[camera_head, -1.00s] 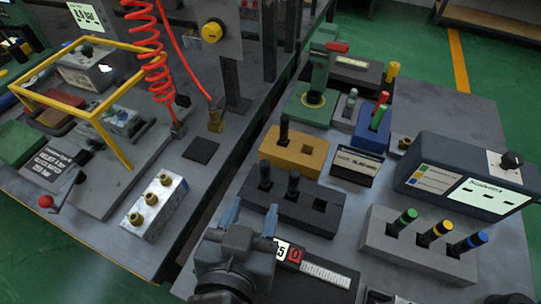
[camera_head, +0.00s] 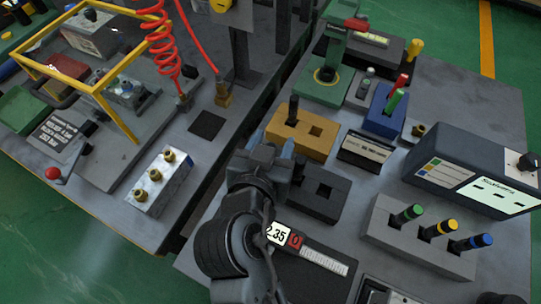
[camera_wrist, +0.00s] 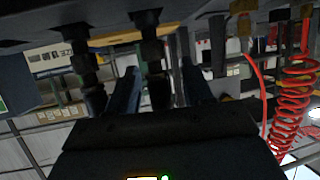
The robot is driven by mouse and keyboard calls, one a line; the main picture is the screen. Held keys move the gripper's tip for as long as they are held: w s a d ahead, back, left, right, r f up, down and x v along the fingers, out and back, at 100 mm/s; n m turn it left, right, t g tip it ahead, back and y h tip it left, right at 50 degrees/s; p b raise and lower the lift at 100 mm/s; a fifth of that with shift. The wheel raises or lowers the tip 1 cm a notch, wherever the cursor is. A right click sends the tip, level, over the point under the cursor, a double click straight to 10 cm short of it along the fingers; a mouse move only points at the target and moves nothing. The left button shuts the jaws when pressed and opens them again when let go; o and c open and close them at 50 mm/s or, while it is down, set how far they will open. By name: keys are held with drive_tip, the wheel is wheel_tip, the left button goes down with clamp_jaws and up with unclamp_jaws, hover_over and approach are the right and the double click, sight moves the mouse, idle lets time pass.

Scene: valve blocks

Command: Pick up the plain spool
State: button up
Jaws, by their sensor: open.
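Dark plain spools stand in blocks. One (camera_head: 293,108) is upright in the yellow block (camera_head: 322,148). Another (camera_head: 301,166) is in the dark block (camera_head: 322,206), partly behind my gripper (camera_head: 271,144); a further one there is hidden in the head view. The wrist view, which looks inverted, shows two dark spools hanging from the block, one on the left (camera_wrist: 84,62) and one (camera_wrist: 152,55) between the fingers of my gripper (camera_wrist: 160,78). The fingers are apart. I cannot tell whether they touch the spool.
A grey block (camera_head: 385,228) holds green-, yellow- and blue-topped spools at the right. A blue-grey box (camera_head: 450,160) stands behind it. A small dark labelled block (camera_head: 366,150) is beside the yellow block. A silver valve block (camera_head: 160,185) sits on the left bench, past a gap.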

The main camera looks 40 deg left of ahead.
clamp_jaws()
idle(0.5)
